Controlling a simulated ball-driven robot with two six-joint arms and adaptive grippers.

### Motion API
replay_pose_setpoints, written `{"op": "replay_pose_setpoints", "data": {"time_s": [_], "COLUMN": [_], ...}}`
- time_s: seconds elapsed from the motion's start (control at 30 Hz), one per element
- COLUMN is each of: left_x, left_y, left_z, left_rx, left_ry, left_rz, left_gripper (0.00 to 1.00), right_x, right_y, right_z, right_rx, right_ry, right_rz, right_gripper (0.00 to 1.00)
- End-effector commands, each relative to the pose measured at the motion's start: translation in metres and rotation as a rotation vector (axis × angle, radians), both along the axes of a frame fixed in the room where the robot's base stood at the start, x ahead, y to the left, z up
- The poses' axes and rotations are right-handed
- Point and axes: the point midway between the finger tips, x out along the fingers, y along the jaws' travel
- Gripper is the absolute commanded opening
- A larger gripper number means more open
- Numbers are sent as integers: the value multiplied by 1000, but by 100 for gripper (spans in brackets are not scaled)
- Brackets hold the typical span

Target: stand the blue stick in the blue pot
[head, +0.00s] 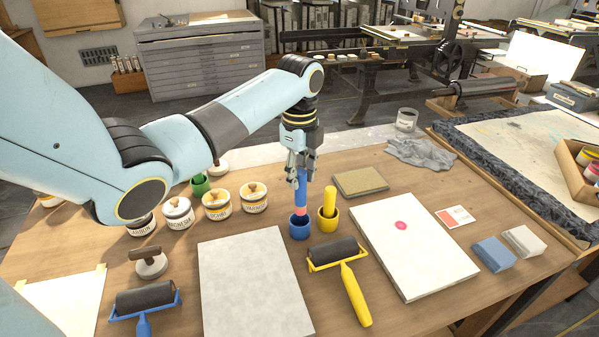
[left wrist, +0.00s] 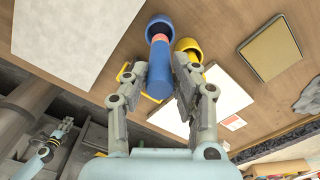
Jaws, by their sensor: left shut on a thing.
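My left gripper (head: 301,174) is shut on the blue stick (head: 301,193), which is upright or nearly so. The stick's pink-banded lower end is at the mouth of the blue pot (head: 299,230); I cannot tell whether the tip is inside the rim. In the left wrist view the blue stick (left wrist: 162,65) runs from between my left fingers (left wrist: 167,88) to the blue pot (left wrist: 158,22), whose dark inside shows partly. My right gripper (left wrist: 64,127) appears small at lower left in the left wrist view; its jaws are too small to judge.
A yellow pot (head: 327,223) with a yellow stick (head: 329,200) stands close on the right. A yellow-handled roller (head: 353,292) lies in front. A grey slab (head: 254,290) and white slab (head: 415,245) flank it. Several lidded jars (head: 217,205) stand left. A tan block (head: 360,181) lies behind right.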

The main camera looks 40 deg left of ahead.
Motion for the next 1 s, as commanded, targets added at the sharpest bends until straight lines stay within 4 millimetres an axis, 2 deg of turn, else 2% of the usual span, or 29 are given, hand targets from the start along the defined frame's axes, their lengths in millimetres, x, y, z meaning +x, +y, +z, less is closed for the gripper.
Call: {"op": "replay_pose_setpoints", "data": {"time_s": [0.03,0.2,0.6,1.0], "left_x": [0,0,0,0], "left_y": [0,0,0,0], "left_z": [-8,-21,-52,-57], "left_rx": [0,0,-1,-1], "left_ry": [0,0,2,0], "left_rz": [0,0,2,1], "left_gripper": [0,0,0,0], "right_x": [1,-1,-8,-8], "right_y": [0,-3,-9,-9], "right_z": [-9,-23,-34,-35], "right_rx": [0,-3,-11,-11], "right_ry": [-2,1,14,14], "right_rz": [0,1,3,3], "right_gripper": [35,35,35,35]}}
